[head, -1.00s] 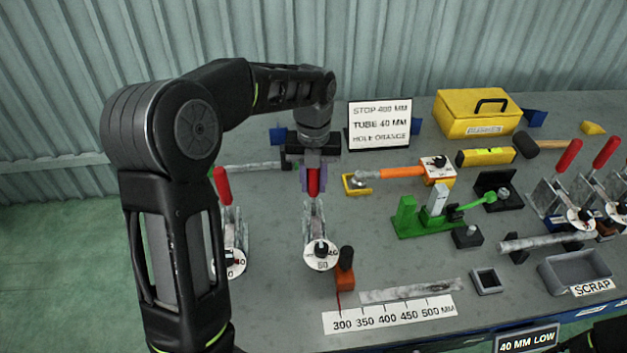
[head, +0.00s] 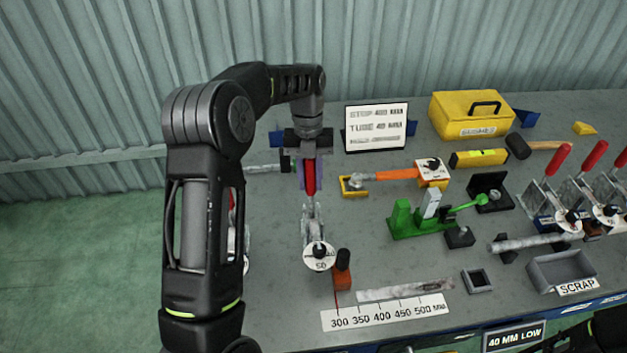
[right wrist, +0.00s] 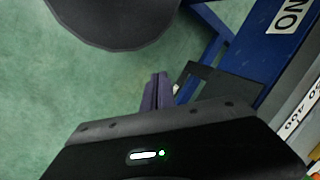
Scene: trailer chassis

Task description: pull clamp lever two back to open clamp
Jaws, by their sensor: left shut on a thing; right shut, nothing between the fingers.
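The clamp (head: 318,254), with a white numbered disc at its front, stands on the grey bench left of center in the head view. Its red lever (head: 311,178) stands up behind the disc. My left gripper (head: 312,172) points down from above and is shut on the red lever, with its purple fingers on either side of it. In the right wrist view my right gripper (right wrist: 158,92) is shut and empty, over the green floor beside the blue bench frame. Another clamp at the left is mostly hidden behind my left arm.
A sign (head: 376,127), an orange-handled tool (head: 398,174) and a green fixture (head: 420,220) stand farther right. More red-levered clamps (head: 563,160) are at the right edge.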

